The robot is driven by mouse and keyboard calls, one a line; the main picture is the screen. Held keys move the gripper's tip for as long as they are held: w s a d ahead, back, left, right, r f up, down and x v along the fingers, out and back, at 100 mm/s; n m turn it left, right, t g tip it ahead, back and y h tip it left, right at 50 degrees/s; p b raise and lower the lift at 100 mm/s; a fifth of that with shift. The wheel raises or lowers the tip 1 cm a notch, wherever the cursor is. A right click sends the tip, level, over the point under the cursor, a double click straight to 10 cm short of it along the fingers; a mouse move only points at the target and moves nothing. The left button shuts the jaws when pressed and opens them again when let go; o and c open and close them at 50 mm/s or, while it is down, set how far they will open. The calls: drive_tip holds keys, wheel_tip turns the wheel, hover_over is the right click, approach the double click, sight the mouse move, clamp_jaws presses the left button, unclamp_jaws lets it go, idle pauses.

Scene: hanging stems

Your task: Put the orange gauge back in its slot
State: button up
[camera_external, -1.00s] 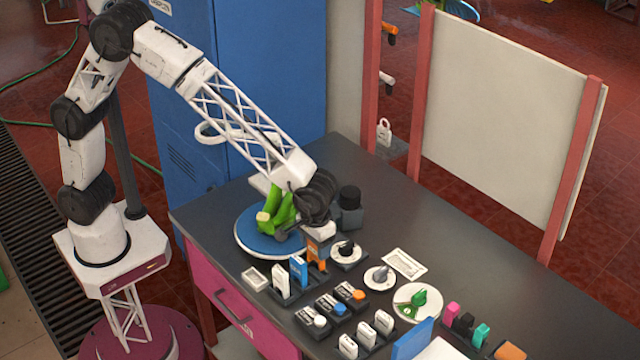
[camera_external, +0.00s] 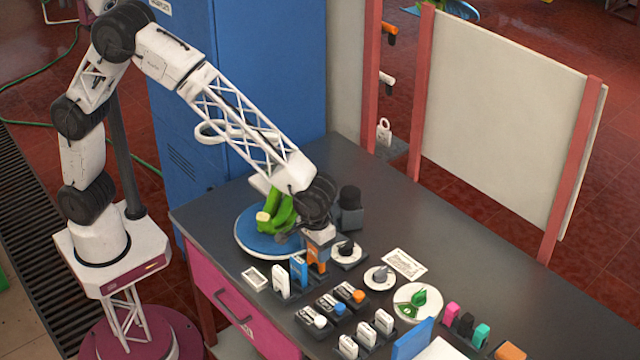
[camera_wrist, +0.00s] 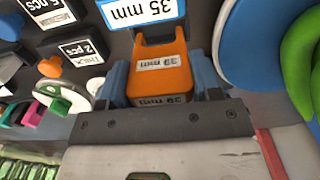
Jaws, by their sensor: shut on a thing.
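The orange gauge (camera_wrist: 165,62), labelled 39 mm, is between the blue fingers of my gripper (camera_wrist: 160,82) in the wrist view. The fingers are shut on its two sides. In the external view, the orange gauge (camera_external: 317,266) is upright below my gripper (camera_external: 319,250), at the right end of the dark gauge rack (camera_external: 287,298). A blue gauge (camera_external: 299,269) and a white gauge (camera_external: 280,280) stand in the rack to its left. The blue gauge's 35 mm label (camera_wrist: 140,10) shows beyond the orange one. The orange gauge's slot is hidden, and I cannot tell how deep it sits.
A blue round plate (camera_external: 262,247) with a green object (camera_external: 281,212) is close behind my gripper. A round black-knobbed dial (camera_external: 346,250) is close on the right. Several labelled blocks and a white dish (camera_external: 405,311) stand nearer the front. The table's back right is clear.

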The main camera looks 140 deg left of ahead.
drive_tip(key=shift+f, duration=1.1)
drive_tip(key=o, duration=1)
drive_tip(key=shift+c, duration=0.2)
drive_tip(key=shift+r, duration=0.2)
drive_tip(key=shift+r, duration=3.75)
drive_tip(key=shift+d+r, duration=0.1)
